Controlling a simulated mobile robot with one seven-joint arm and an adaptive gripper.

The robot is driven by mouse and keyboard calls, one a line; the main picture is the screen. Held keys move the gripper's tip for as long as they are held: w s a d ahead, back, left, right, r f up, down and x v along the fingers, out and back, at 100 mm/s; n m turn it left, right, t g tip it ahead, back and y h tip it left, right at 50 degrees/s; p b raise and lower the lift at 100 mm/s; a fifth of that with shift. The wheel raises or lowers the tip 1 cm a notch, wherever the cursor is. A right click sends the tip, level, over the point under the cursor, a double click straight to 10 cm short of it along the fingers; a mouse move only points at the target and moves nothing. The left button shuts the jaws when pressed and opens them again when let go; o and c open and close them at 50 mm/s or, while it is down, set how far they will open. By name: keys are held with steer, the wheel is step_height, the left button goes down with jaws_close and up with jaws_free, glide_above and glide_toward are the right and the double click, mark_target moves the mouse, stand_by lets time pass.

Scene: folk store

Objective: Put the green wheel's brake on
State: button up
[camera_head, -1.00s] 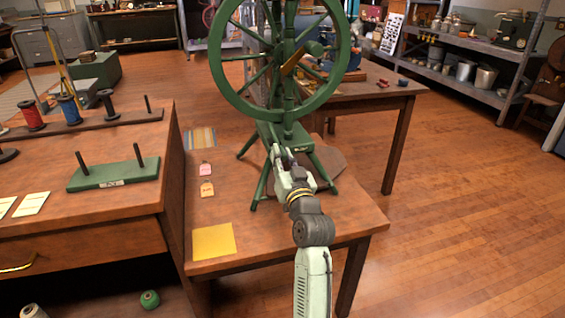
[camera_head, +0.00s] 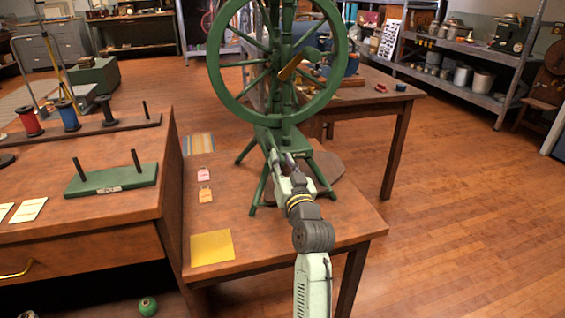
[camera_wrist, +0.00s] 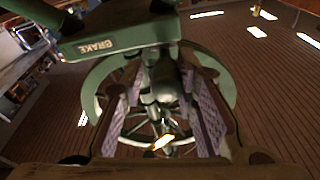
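The green spinning wheel (camera_head: 328,99) stands upright on splayed legs on a low wooden table (camera_head: 330,232). Its body bears a label reading BRAKE, seen in the wrist view on a green block (camera_wrist: 130,34). A brown-yellow lever-like piece (camera_head: 290,69) and a green knob (camera_head: 312,53) show within the wheel's outline; I cannot tell whether either is the brake. My gripper (camera_head: 282,158) is low at the front of the wheel's base. In the wrist view its fingers (camera_wrist: 160,112) are apart, with dark green turned parts visible between them. I cannot tell whether they touch.
A yellow square (camera_head: 212,247), small pink and yellow tags (camera_head: 205,185) and a striped cloth (camera_head: 199,144) lie left of the wheel. The wooden counter at left bears a green pegged block (camera_head: 112,179) and spools (camera_head: 68,115). Open floor (camera_head: 455,190) lies to the right.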

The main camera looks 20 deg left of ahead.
mark_target(280, 157)
steer(key=r, duration=1)
steer(key=shift+s+a, duration=0.2)
steer(key=shift+s, duration=0.05)
steer(key=shift+r, duration=0.4)
steer(key=f+g, duration=0.1)
steer(key=f, duration=0.1)
steer(key=f+g, duration=0.1)
steer(key=f, duration=0.3)
steer(key=shift+a+f+n+g+h, duration=0.3)
steer(key=shift+a+f+g+h, duration=0.05)
steer(key=shift+a+g+h, duration=0.05)
steer(key=shift+s+d+r, duration=0.15)
steer(key=shift+s+d, duration=0.2)
steer(key=shift+s, duration=0.15)
steer(key=p+v, duration=0.3)
steer(key=v, duration=0.8)
steer(key=shift+r, duration=0.3)
steer(key=shift+d, duration=0.1)
steer(key=shift+c, duration=0.5)
